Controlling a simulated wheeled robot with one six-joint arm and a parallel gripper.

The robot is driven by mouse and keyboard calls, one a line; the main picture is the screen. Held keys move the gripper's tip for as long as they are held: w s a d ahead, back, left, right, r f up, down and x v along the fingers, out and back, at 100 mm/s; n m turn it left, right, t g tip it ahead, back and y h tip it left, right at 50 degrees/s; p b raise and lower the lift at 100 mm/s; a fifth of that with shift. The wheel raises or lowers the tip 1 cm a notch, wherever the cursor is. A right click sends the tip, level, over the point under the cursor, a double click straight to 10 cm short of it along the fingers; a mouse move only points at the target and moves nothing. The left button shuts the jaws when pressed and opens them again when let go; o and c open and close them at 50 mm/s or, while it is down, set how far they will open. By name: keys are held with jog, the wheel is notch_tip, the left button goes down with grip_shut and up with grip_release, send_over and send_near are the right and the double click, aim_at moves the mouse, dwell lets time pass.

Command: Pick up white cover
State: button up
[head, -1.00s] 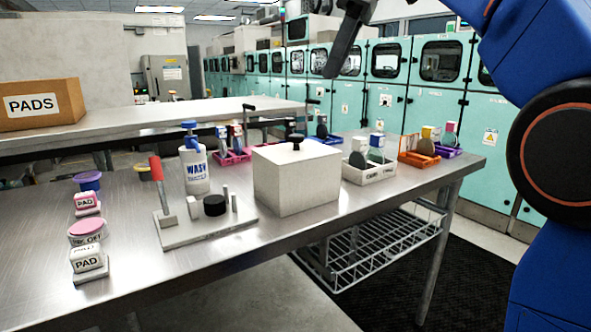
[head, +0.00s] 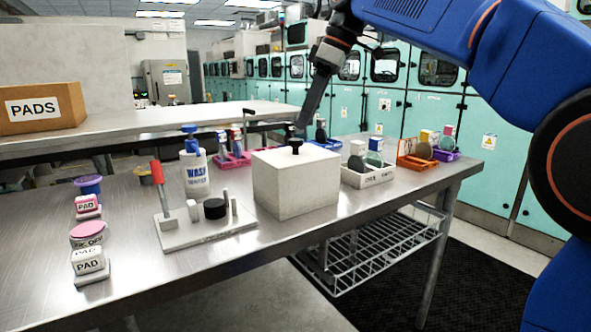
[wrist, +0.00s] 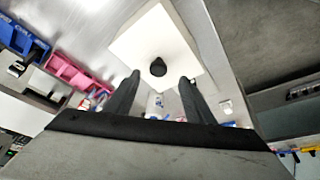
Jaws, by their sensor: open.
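The white cover (head: 296,185) is a box-shaped lid with a black knob (head: 296,146) on top, standing on the metal table. In the wrist view the cover (wrist: 135,45) shows from above, with its round black knob (wrist: 158,67) just beyond the fingertips. My gripper (wrist: 158,78) is open and empty, its two dark fingers apart on either side of the line to the knob. In the head view my gripper (head: 300,122) is just above and behind the knob, apart from it as far as I can tell.
A white tray (head: 370,180) stands right of the cover, with orange (head: 415,161) and purple trays beyond. A board (head: 205,237) with a red-handled tool and black puck lies left, near the WASH bottle (head: 196,177).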

aim_at(297, 139)
jog(key=shift+x, duration=3.05)
jog(key=shift+w+d, duration=0.1)
jog(key=shift+w, duration=0.1)
jog(key=shift+c, duration=0.3)
grip_shut()
